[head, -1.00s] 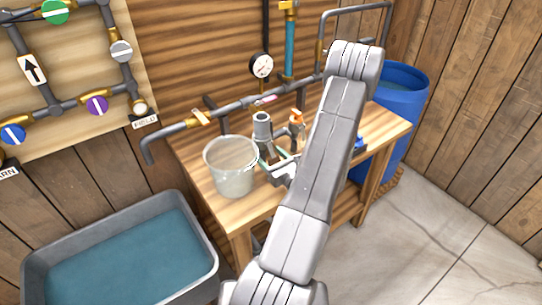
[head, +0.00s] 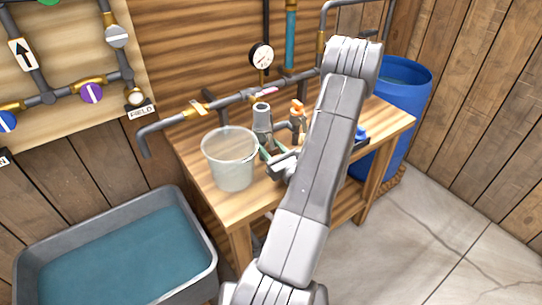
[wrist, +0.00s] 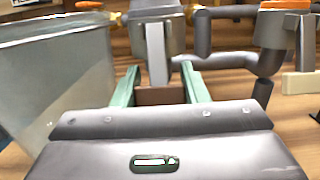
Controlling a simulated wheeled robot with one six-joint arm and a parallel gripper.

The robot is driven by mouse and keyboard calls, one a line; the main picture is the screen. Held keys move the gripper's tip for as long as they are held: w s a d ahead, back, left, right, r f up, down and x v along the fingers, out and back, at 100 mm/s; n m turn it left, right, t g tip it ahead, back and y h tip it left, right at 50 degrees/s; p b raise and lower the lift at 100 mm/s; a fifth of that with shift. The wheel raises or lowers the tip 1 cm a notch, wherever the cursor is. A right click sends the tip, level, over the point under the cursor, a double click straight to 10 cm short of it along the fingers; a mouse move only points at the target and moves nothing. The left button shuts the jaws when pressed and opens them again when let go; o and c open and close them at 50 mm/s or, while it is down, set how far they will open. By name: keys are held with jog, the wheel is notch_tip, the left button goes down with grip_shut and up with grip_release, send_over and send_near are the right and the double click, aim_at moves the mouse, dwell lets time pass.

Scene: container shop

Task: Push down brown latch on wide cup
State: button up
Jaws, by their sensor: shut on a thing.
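A grey upright cup-like fitting (head: 262,117) stands on the wooden bench, behind my gripper. I take it for the wide cup, and its upper part shows in the wrist view (wrist: 157,28). A pale grey lever (wrist: 156,55) runs down its front to a brown piece (wrist: 160,95), seemingly the brown latch. My gripper (wrist: 158,92) has its two green fingers on either side of this brown piece and is shut on it. In the head view my gripper (head: 270,156) is low over the bench, partly hidden by my arm. The underside of the latch is hidden.
A translucent bucket (head: 229,160) stands close left of my gripper, also large in the wrist view (wrist: 55,85). A fitting with an orange top (head: 298,112) stands to the right. A pipe (head: 245,97) with a gauge (head: 261,56) runs behind. A water tub (head: 195,210) sits lower left.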

jog(key=shift+w+a+t+b, duration=0.1)
jog(key=shift+t+b, duration=0.3)
jog(key=shift+b, duration=0.2)
jog(key=o, duration=1)
jog(key=b+v, duration=0.2)
jog(key=v, duration=1.1)
jog(key=shift+d+f, duration=0.2)
jog(key=shift+d, duration=0.15)
jog(key=p+x, duration=0.2)
jog(key=x, duration=1.1)
jog(key=shift+w+a+r, duration=0.1)
jog(key=shift+a+r, duration=0.1)
jog(key=shift+a, duration=0.2)
